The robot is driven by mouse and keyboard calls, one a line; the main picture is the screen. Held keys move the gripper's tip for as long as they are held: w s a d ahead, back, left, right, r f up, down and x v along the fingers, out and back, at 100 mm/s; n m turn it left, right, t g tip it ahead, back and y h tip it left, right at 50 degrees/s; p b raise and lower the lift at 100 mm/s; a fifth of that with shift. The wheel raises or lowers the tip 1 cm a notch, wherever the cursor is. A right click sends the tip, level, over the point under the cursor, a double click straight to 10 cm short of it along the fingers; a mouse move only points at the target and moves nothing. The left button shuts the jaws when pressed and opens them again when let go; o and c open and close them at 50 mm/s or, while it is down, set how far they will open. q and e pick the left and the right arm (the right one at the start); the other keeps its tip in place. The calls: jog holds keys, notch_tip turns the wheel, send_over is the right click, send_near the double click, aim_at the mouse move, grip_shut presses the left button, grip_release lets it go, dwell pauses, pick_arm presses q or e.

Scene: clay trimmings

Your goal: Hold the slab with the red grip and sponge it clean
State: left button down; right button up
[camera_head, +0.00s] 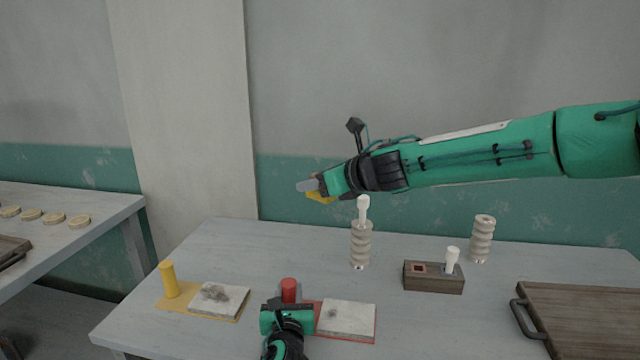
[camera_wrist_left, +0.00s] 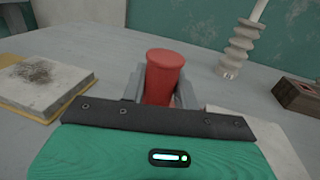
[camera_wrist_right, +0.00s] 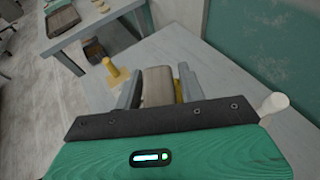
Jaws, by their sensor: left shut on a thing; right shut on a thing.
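A pale slab (camera_head: 352,318) lies on a red-edged board at the front of the table, with a small dark smudge near its left end. The board's upright red grip (camera_head: 289,288) stands to its left. My left gripper (camera_wrist_left: 160,90) is shut on the red grip, with a finger on each side; its arm hides part of the board. My right gripper (camera_head: 313,190) is raised above the table's back part, away from the slab. It is shut on a sponge (camera_wrist_right: 158,87), brownish-grey with a yellow side.
A second smudged slab (camera_head: 218,299) with a yellow grip (camera_head: 169,280) lies to the left. Ridged holders (camera_head: 361,246) (camera_head: 482,240) and a wooden block (camera_head: 433,278) stand behind and right. A dark tray (camera_head: 585,310) sits at the right. Bare table lies between.

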jog(key=shift+s+a+f+n+g+y, duration=0.2)
jog(key=shift+a+n+g+y, duration=0.2)
jog(key=shift+n+g, duration=0.25)
jog(key=shift+s+a+f+n+g+y, duration=0.2)
jog(key=shift+a+n+g+y, duration=0.15)
jog(key=shift+n+g, duration=0.3)
jog(key=shift+s+a+f+n+g+y, duration=0.2)
jog(key=shift+s+f+n+g+y, duration=0.1)
jog(key=shift+f+n+g, duration=0.35)
jog(key=shift+s+a+f+n+g+y, duration=0.15)
jog(key=shift+s+f+n+g+y, duration=0.1)
jog(key=shift+f+n+g, duration=0.4)
jog(key=n+g+h, duration=0.1)
jog(key=n+g, duration=0.6)
jog(key=g, duration=0.2)
send_over(325, 314)
notch_tip(325, 314, down, 16)
jog(key=shift+s+f, duration=0.1)
jog(key=shift+f, duration=3.55)
jog(key=shift+w, duration=0.3)
jog(key=shift+c, duration=0.5)
jog(key=shift+w+f, duration=0.35)
jog(key=shift+w+d, duration=0.2)
jog(key=shift+w, duration=1.15)
jog(key=shift+s+a, duration=0.2)
jog(key=shift+s, duration=1.75)
notch_tip(325, 314, up, 8)
jog(key=shift+r, duration=0.15)
